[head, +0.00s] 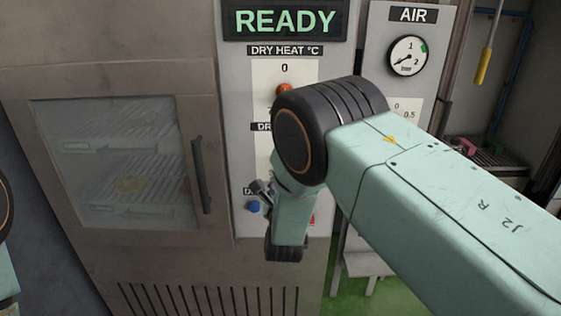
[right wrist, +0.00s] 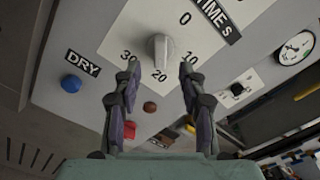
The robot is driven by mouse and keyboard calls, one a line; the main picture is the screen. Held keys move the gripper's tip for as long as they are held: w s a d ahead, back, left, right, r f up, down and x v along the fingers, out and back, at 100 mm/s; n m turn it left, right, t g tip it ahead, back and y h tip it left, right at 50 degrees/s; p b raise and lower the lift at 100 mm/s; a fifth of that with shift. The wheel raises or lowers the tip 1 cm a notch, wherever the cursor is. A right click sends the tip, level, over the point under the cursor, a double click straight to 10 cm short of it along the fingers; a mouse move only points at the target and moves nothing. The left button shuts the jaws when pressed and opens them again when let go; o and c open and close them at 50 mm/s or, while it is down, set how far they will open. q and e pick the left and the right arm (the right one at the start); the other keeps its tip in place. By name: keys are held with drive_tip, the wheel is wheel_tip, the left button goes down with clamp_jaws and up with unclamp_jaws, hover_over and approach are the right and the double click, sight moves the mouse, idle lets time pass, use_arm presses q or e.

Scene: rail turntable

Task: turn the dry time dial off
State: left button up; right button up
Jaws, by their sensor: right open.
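The dry time dial (right wrist: 160,50) is a pale knob with a raised grip on a white scale plate in the right wrist view. Its grip lies roughly along the line to the 20 mark, but which end is the pointer is hard to tell. My right gripper (right wrist: 159,66) is open, its two fingers apart on either side of the dial's lower end with nothing between them; contact cannot be told. In the head view my right arm hides the dial, and only part of my right gripper (head: 262,188) shows. My left gripper is out of view.

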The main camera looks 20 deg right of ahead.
drive_tip(key=d+x, duration=0.1)
drive_tip(key=x, duration=0.6)
drive_tip(key=shift+f, duration=0.25)
drive_tip(key=shift+w+a, duration=0.2)
drive_tip(key=shift+a, duration=0.25)
drive_tip(key=shift+c, duration=0.7)
drive_tip(key=shift+r, duration=0.1)
drive_tip(key=shift+c, duration=0.7)
drive_tip(key=shift+d, duration=0.4)
drive_tip(key=c, duration=0.5)
clamp_jaws()
drive_tip(key=shift+a, duration=0.25)
